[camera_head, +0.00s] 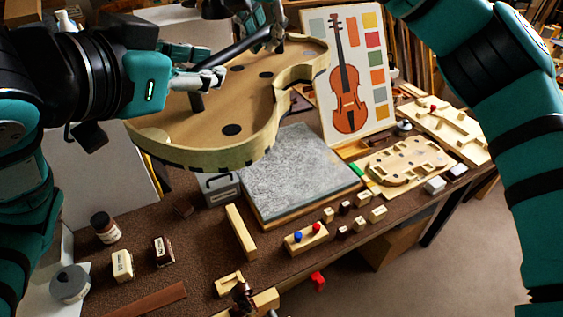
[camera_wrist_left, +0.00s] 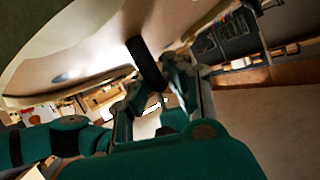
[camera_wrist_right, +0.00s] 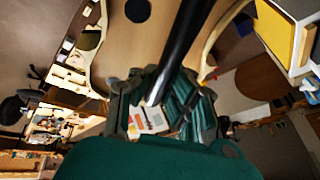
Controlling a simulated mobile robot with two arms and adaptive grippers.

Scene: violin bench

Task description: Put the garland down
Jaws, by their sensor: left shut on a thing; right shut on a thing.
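The garland (camera_head: 230,155), a pale violin-shaped rib ring around a tan board with dark holes, hangs tilted above the bench at the upper left of the grey slab (camera_head: 300,172). Its underside is apart from the slab as far as I can see. My left gripper (camera_head: 208,78) is shut on a dark post of the garland; the post shows in the left wrist view (camera_wrist_left: 146,64). My right gripper (camera_head: 268,38) is shut on a dark rod at the garland's far side; the rod shows in the right wrist view (camera_wrist_right: 180,50).
A violin chart (camera_head: 345,75) stands behind the slab. Wooden forms (camera_head: 405,160) lie to its right. A peg block (camera_head: 306,238) and several small blocks lie in front. A jar (camera_head: 104,227) and tins stand at the left. The slab's top is clear.

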